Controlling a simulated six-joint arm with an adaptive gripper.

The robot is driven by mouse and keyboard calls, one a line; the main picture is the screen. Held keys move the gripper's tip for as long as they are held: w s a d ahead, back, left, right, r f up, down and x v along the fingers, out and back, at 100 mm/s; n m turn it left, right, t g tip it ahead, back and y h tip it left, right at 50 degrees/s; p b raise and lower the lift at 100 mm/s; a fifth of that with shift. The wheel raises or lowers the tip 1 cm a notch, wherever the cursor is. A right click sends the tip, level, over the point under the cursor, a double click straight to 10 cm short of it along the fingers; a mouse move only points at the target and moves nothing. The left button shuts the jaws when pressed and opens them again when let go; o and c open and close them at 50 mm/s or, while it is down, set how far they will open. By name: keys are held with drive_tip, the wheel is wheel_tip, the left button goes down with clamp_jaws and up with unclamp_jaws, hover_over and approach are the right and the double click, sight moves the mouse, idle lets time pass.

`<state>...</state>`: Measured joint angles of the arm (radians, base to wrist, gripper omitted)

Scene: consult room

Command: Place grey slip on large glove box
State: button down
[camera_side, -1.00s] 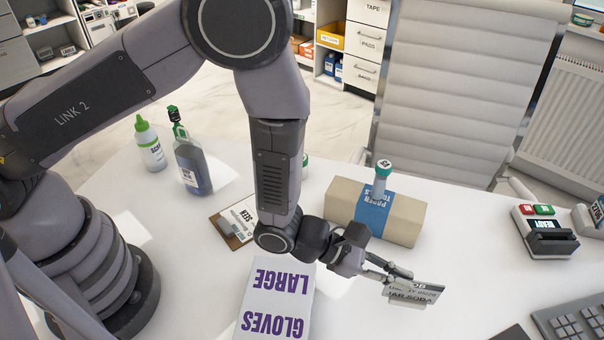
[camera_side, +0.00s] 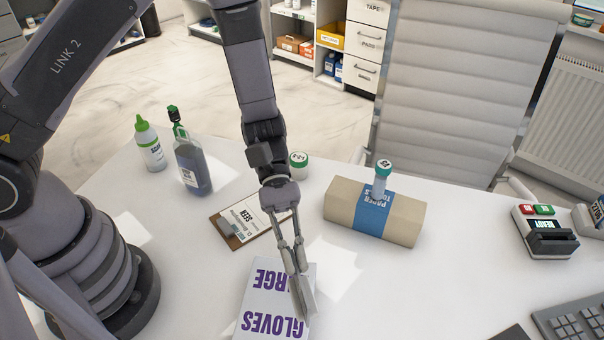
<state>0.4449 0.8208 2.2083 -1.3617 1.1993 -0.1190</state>
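The large glove box (camera_side: 262,308), white with purple "GLOVES LARGE" lettering, lies on the white table at the bottom centre, cut off by the lower picture edge. My gripper (camera_side: 297,268) points down over the right part of the box. It is shut on the grey slip (camera_side: 308,298), which is seen nearly edge-on as a narrow pale strip. The slip overlaps the box's right side in the picture. I cannot tell whether it touches the box. The slip's print is not readable now, and gripper and slip cover part of the word "LARGE".
A clipboard (camera_side: 236,226) marked "SEEN" lies behind the box. A bottle (camera_side: 192,170), a green-capped bottle (camera_side: 151,150) and a green-lidded jar (camera_side: 299,166) stand behind.

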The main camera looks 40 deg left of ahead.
drive_tip(key=s+a+m+g+y, duration=0.1)
drive_tip(key=a+m+g, duration=0.1)
drive_tip(key=a, duration=0.2)
hover_over(272, 298)
drive_tip(key=shift+y, duration=0.3)
wheel_tip(272, 298, down, 8)
drive_tip(key=shift+r, duration=0.1)
drive_tip(key=c, duration=1.2)
unclamp_jaws()
drive_tip(key=shift+c, duration=0.2)
